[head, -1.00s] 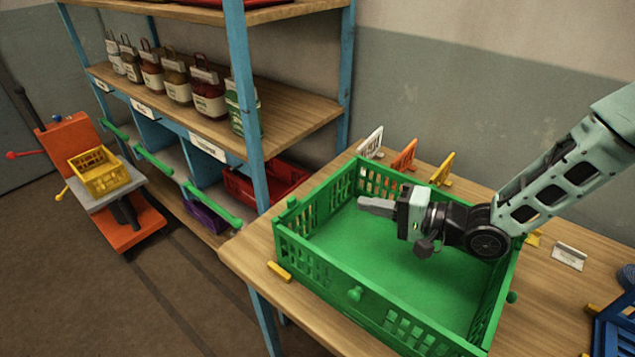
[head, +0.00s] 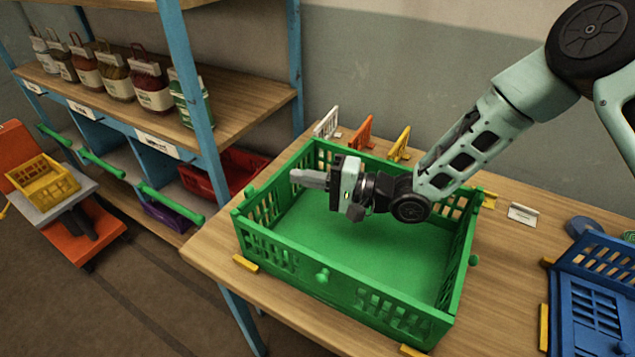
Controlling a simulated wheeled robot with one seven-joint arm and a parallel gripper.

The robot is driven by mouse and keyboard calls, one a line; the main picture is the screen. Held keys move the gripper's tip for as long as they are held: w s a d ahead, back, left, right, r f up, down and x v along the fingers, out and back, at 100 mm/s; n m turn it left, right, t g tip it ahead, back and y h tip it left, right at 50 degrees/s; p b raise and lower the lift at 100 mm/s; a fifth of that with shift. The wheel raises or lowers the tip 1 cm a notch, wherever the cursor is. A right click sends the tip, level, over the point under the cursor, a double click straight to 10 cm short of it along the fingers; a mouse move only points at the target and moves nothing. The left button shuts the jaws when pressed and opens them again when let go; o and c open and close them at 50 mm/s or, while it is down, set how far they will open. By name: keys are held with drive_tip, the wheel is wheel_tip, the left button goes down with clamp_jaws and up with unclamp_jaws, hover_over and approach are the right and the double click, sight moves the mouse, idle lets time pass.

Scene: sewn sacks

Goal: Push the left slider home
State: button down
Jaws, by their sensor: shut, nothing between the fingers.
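A green crate (head: 280,272) with slotted walls stands on the wooden table; its floor looks empty. Small green knobs stick out from it: a left knob (head: 250,191) at the left wall's top, a front knob (head: 322,276) on the front wall, and a right knob (head: 473,261) outside the right wall. I cannot tell for sure which is the left slider. My gripper (head: 298,177) is shut and empty, held level over the crate's left part with its grey fingers pointing left. The fingertips are apart from the left knob, to its right.
Yellow blocks (head: 245,264) sit by the crate's corners. White, orange and yellow cards (head: 361,132) stand behind it. A blue crate (head: 590,310) is at the right.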

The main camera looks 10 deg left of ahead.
sight(254, 190)
drive_tip(key=shift+s+a, duration=0.5)
drive_tip(key=shift+a, duration=0.55)
drive_tip(key=shift+s+a, duration=0.5)
drive_tip(key=shift+a, duration=0.5)
drive_tip(key=shift+s+a, duration=0.5)
drive_tip(key=shift+a, duration=0.55)
drive_tip(key=shift+s, duration=0.2)
drive_tip(key=shift+s+a+b, duration=0.3)
drive_tip(key=shift+s+a, duration=0.1)
drive_tip(key=shift+s, duration=0.45)
drive_tip(key=shift+w, duration=0.1)
